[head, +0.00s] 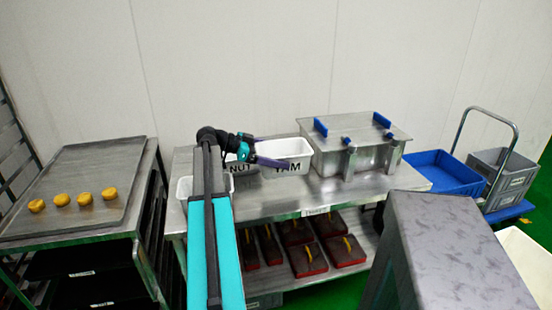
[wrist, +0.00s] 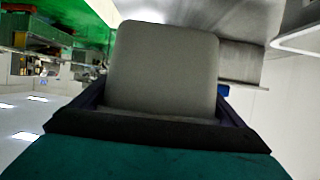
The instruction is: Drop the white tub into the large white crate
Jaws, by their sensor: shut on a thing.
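A white tub (head: 295,148) with the dark letters "YAM" is on or just above the steel table, left of the steel box. My gripper (head: 272,151) reaches it from the left, with one dark purple finger across its near side. In the wrist view, my gripper is shut on the white tub (wrist: 162,65), whose plain end looks grey in shade and fills the space between the fingers. I cannot tell if its bottom is clear of the table. A pale surface (head: 527,262) at the lower right may be the large white crate; it is mostly cut off.
A tub marked "NUT" (head: 241,171) and another white tub (head: 184,188) are close by, partly behind my arm. A steel box (head: 360,155) with blue handles stands right of the held tub. A grey block (head: 450,250) stands at front right.

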